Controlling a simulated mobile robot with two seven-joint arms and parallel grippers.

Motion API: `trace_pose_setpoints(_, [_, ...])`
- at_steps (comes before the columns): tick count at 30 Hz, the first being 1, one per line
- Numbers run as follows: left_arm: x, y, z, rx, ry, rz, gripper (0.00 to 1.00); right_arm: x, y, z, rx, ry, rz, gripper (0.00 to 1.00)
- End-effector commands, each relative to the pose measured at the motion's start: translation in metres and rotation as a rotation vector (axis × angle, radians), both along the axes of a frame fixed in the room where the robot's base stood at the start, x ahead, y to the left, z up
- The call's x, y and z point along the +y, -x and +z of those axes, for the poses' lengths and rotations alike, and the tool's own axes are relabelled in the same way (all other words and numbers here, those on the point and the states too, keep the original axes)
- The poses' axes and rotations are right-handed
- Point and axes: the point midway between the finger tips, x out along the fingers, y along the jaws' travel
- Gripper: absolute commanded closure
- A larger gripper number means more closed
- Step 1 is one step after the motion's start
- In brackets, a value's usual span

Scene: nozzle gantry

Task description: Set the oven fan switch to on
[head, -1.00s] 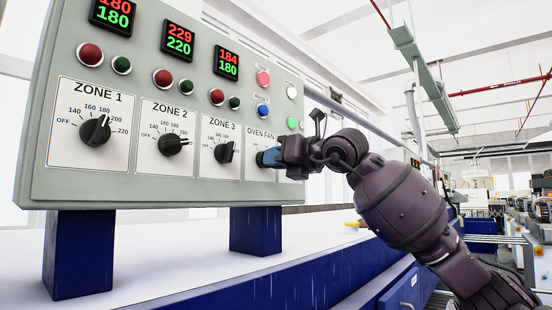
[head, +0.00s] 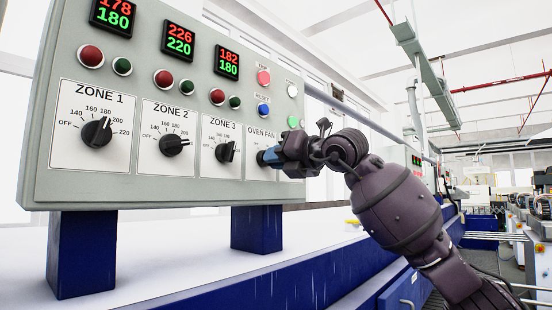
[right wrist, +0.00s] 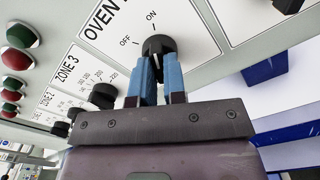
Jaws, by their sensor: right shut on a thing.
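The oven fan switch (right wrist: 158,44) is a black round knob on a white plate marked OFF and ON in the right wrist view. My right gripper (right wrist: 158,66) is shut on this knob, one blue finger on each side. The fingers hide part of the knob, and I cannot tell for certain which mark it points to. In the head view, the right gripper (head: 266,157) reaches the OVEN FAN plate (head: 261,136) from the right and covers the knob. My left gripper is not in view.
The grey control panel (head: 50,130) also carries ZONE 1 (head: 96,132), ZONE 2 (head: 171,145) and ZONE 3 (head: 226,152) knobs, with red and green lamps and displays above. Blue posts (head: 82,253) hold it up. Open space lies to the right.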

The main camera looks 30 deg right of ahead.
Motion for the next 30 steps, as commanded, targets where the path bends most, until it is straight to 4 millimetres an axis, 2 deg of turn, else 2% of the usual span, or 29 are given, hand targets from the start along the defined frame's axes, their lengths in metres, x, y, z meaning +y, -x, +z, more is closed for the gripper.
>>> trace_pose_setpoints(2, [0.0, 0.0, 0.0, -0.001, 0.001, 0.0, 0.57, -0.001, 0.001, 0.002, -0.003, -0.004, 0.0, 1.0])
trace_pose_setpoints(3, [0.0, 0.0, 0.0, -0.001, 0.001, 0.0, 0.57, -0.001, 0.001, 0.002, -0.003, -0.004, 0.0, 0.85])
trace_pose_setpoints(8, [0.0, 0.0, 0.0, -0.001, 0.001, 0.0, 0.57, 0.0, 0.0, 0.001, -0.002, -0.003, -0.001, 0.63])
trace_pose_setpoints(16, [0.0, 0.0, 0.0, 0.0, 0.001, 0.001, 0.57, -0.001, 0.001, 0.001, -0.002, -0.002, 0.0, 0.63])
trace_pose_setpoints(20, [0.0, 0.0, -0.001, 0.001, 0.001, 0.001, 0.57, -0.004, 0.008, 0.0, -0.001, -0.002, -0.001, 0.63])
trace_pose_setpoints(30, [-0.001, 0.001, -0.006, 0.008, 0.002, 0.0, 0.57, -0.023, 0.062, -0.001, -0.001, 0.0, -0.003, 0.63])
